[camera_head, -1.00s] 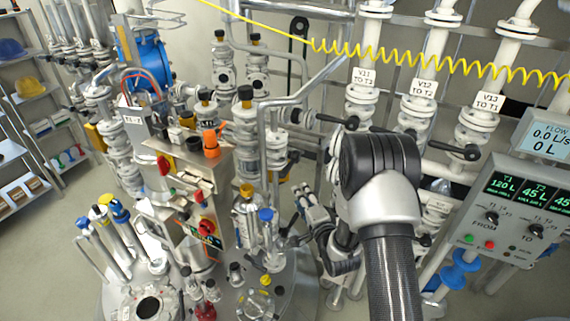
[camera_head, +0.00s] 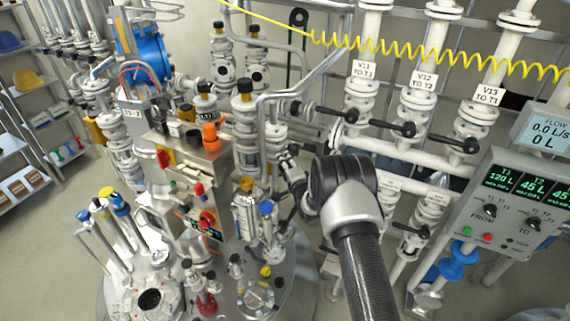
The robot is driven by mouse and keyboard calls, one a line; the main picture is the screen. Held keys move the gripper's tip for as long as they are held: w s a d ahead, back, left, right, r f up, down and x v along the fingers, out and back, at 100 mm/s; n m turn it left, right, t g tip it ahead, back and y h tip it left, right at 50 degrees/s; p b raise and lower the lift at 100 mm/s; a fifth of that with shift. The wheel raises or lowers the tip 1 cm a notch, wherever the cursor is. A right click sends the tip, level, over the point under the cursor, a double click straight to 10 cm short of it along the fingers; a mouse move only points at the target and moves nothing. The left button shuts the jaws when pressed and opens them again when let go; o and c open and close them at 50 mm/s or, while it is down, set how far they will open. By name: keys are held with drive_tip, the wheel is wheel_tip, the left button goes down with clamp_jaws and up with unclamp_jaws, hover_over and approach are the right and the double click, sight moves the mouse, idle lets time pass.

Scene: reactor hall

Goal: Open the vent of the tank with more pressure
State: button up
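My gripper (camera_head: 290,168) is beside the vertical pipes behind the near steel tank, at the centre of the head view. Its fingers are small and dark, and I cannot tell whether they are open or touching a pipe. The near tank's lid (camera_head: 222,300) carries several fittings, among them a blue-capped one (camera_head: 265,210), a yellow-capped one (camera_head: 246,184) and a red one (camera_head: 205,303). A steel control box (camera_head: 190,165) with red knobs stands over it. I cannot tell which fitting is a vent. No pressure reading is legible.
Labelled white pipes V11 (camera_head: 362,70), V12 (camera_head: 423,83) and V13 (camera_head: 486,97) with black lever handles stand behind my arm. A panel (camera_head: 510,215) at right shows 120 L for T1 and 45 L for T2. A yellow coiled hose (camera_head: 420,60) crosses above. Shelves (camera_head: 25,130) stand left.

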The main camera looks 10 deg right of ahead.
drive_tip(key=shift+w, duration=0.25)
drive_tip(key=shift+c, duration=0.5)
clamp_jaws()
